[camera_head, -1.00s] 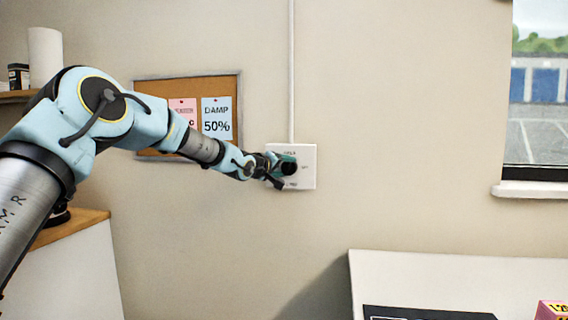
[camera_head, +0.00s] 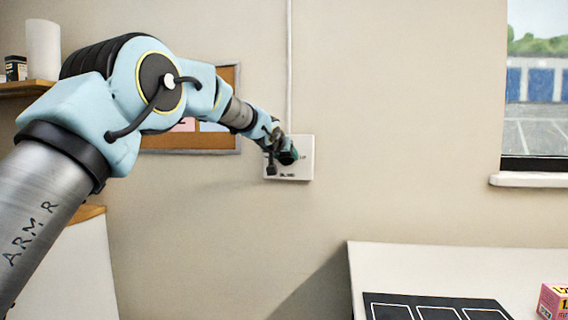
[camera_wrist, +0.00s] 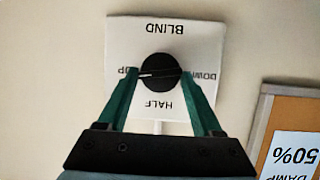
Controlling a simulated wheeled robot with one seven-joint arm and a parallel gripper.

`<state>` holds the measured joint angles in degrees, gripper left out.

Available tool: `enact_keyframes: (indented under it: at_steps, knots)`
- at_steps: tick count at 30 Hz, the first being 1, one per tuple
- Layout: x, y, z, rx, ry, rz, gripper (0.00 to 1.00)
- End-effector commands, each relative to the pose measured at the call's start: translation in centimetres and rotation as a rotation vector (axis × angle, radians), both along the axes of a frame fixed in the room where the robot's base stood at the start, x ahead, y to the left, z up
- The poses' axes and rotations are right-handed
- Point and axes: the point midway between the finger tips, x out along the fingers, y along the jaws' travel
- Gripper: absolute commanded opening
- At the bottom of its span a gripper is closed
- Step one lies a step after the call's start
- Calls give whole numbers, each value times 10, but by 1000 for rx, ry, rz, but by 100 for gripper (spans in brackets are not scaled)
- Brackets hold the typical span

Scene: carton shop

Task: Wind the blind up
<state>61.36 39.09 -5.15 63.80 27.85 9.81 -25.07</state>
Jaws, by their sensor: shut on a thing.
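A white switch plate (camera_head: 304,172) is on the wall, with a round black knob (camera_wrist: 160,67) at its middle. In the wrist view, upside down, the plate reads BLIND at the top, HALF below, UP at left and DOWN at right. A thin pale line crosses the knob between UP and DOWN, its brighter part on the UP side. My gripper (camera_wrist: 163,88) has its teal fingers shut on the knob, one each side. In the head view my gripper (camera_head: 283,153) hides most of the knob. The window (camera_head: 532,80) shows clear glass; no blind is visible there.
A cork board (camera_head: 190,141) hangs beside the plate, partly behind my arm. A conduit (camera_head: 289,60) runs up from the plate. A white table (camera_head: 450,262) with a black outlined panel (camera_head: 420,309) and a pink box (camera_head: 553,300) stands at lower right.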

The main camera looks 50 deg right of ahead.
Motion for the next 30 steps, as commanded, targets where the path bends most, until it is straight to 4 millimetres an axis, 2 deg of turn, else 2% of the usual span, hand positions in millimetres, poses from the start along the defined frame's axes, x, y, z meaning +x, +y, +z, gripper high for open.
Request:
enact_keyframes:
  at_steps: [1, 12, 28, 29, 30]
  knots:
    - [0, 0, -4, 20, -29, 0, 11]
    - [0, 0, -3, 99, -151, 3, 11]
    - [1, 0, -1, 112, -170, 3, 12]
    - [1, 0, -1, 112, -170, 3, 69]
    - [1, 0, -1, 111, -171, 3, 74]
